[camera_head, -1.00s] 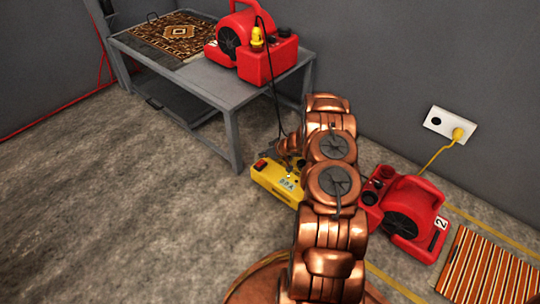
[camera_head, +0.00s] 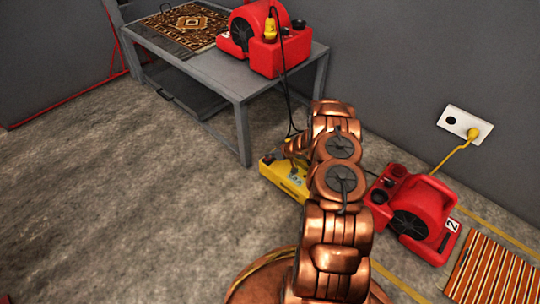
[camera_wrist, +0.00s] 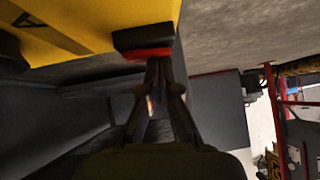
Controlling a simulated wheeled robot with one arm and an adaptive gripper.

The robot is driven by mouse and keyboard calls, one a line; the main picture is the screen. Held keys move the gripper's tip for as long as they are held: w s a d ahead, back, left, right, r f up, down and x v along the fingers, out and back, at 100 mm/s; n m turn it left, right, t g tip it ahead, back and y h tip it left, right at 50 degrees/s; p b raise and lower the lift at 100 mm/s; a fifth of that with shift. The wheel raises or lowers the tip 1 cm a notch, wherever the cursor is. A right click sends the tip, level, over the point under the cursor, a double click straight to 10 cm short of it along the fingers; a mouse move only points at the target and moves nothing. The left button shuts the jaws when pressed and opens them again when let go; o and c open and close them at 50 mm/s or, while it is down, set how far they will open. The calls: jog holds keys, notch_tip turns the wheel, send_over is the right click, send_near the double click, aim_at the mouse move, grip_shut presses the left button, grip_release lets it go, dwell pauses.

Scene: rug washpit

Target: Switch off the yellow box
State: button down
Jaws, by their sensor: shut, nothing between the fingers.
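The yellow box (camera_head: 291,188) lies on the floor beside the table's near leg, partly covered by my arm. In the wrist view, the yellow box (camera_wrist: 95,22) fills the top left. Its red rocker switch (camera_wrist: 148,54) sits in a black housing on the edge of the box. My gripper (camera_wrist: 160,68) is shut and empty, with its fingertips right at the red switch. I cannot tell whether they touch it or which way the rocker is pressed.
A grey table (camera_head: 205,75) carries a red blower (camera_head: 262,40) and a patterned rug (camera_head: 185,24). A second red blower (camera_head: 420,215) stands right of my arm, its yellow cable running to a wall socket (camera_head: 462,123). A striped rug (camera_head: 495,268) lies at right. Floor at left is clear.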

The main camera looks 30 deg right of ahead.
jog(key=shift+f, duration=0.1)
dwell(0.3)
jog(key=shift+w+d+r+p, duration=0.1)
jog(key=shift+d+p, duration=0.1)
jog(key=shift+d, duration=0.2)
jog(key=shift+w+d+r+p, duration=0.1)
jog(key=shift+d+p, duration=0.1)
jog(key=shift+d, duration=0.15)
notch_tip(320, 180, up, 5)
jog(key=p, duration=0.3)
jog(key=p+v, duration=0.2)
jog(key=v, duration=0.7)
jog(key=shift+s+a, duration=0.35)
jog(key=shift+s, duration=0.1)
